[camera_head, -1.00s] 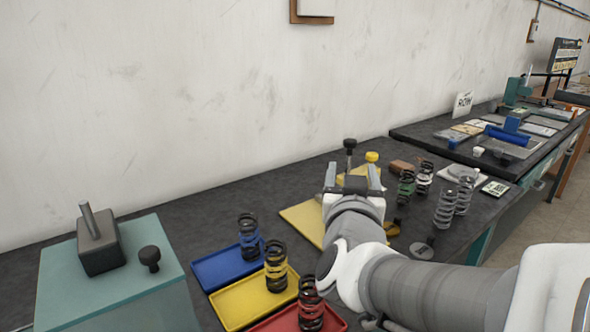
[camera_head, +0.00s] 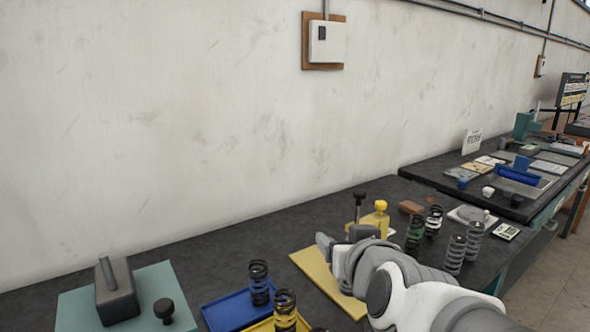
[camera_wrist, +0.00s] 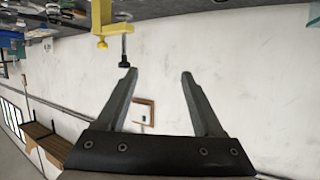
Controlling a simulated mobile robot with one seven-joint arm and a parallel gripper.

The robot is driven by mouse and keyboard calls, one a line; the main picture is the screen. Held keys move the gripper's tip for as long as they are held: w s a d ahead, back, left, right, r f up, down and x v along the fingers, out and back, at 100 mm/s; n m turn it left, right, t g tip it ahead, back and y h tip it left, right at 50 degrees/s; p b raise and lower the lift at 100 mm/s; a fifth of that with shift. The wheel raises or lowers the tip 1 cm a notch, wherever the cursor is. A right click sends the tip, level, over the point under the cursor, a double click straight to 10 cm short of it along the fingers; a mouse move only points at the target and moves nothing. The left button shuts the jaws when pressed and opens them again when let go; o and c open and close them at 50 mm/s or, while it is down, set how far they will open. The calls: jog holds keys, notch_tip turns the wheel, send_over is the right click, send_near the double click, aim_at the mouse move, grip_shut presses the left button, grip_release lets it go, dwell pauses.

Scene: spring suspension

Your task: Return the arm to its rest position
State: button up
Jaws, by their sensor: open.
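My gripper (camera_wrist: 158,75) is open and empty in the wrist view, with its two fingers apart and the white wall behind them. In the head view my arm reaches in from the lower right, over the dark bench beside the yellow board (camera_head: 322,282); the gripper's fingers are mostly hidden by the wrist there. A yellow clamp (camera_head: 378,217) with a black knob beside it stands just behind the arm. In the wrist view the yellow clamp (camera_wrist: 104,22) appears upside down at the top, its black-ended screw close to the left fingertip.
A blue tray (camera_head: 222,314) and a yellow tray (camera_head: 262,326) each hold a spring at the front. Several springs, such as a grey one (camera_head: 455,255), stand right of my arm.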

jog(key=s+d+g+p, duration=0.3)
jog(key=s+g, duration=0.1)
jog(key=s, duration=0.3)
jog(key=s+d+g+h+p, duration=0.1)
jog(key=s+d+g+p, duration=0.2)
jog(key=s, duration=0.5)
jog(key=shift+s+d+m+g, duration=0.2)
jog(key=shift+m+g, duration=0.1)
jog(key=shift+g, duration=0.3)
jog(key=shift+c, duration=0.2)
